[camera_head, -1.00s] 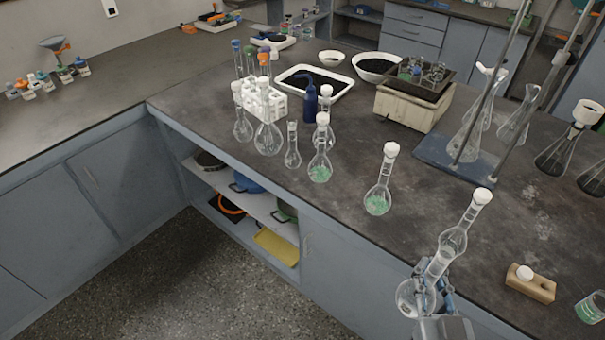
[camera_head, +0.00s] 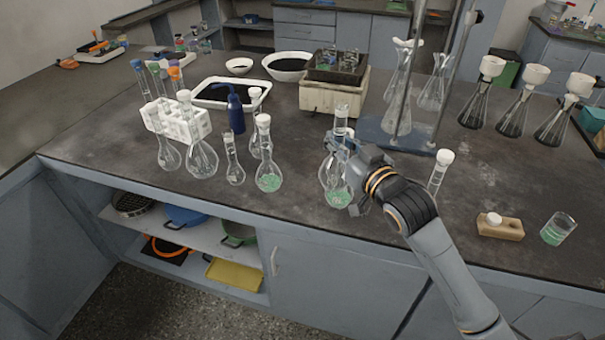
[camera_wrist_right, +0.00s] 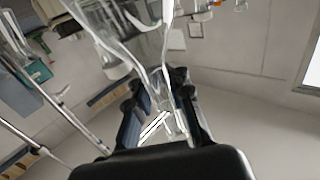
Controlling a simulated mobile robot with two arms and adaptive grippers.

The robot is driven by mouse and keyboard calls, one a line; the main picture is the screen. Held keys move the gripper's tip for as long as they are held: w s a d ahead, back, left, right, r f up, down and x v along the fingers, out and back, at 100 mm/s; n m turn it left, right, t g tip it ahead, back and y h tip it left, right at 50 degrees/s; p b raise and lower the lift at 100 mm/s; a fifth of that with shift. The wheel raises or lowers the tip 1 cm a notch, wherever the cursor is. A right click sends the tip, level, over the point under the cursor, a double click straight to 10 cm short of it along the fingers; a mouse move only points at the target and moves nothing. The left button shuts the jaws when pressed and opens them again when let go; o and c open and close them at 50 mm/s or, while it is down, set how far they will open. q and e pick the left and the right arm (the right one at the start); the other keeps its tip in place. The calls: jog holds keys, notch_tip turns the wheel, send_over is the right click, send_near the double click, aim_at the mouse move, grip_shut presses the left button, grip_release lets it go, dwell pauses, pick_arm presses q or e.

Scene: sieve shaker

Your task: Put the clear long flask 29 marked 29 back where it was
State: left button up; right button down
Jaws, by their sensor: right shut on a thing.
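My right gripper (camera_head: 345,146) is shut on the neck of a clear long flask (camera_head: 329,170). It holds this flask upright near the table's front edge. In the right wrist view the clear glass (camera_wrist_right: 158,85) runs between the two dark fingers (camera_wrist_right: 158,112). No number can be read on it. A flask with green contents (camera_head: 339,198) overlaps the held one in the head view, so I cannot tell the gap between them. My left gripper is not in view.
Another green-filled flask (camera_head: 268,180) and several clear flasks (camera_head: 201,158) stand to the left. A white-capped flask (camera_head: 440,168) is partly behind my right arm. A wooden block (camera_head: 500,226) and a beaker (camera_head: 556,230) lie right. A stand base (camera_head: 385,138) is behind.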

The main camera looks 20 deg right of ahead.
jog(key=w+a+f, duration=0.4)
jog(key=w+f, duration=0.6)
jog(key=f, duration=0.1)
jog(key=shift+w+a+f, duration=0.2)
jog(key=shift+w+f, duration=0.05)
jog(key=shift+f, duration=0.15)
jog(key=shift+f, duration=0.2)
jog(key=c, duration=1.2)
grip_release()
jog(key=shift+r, duration=0.1)
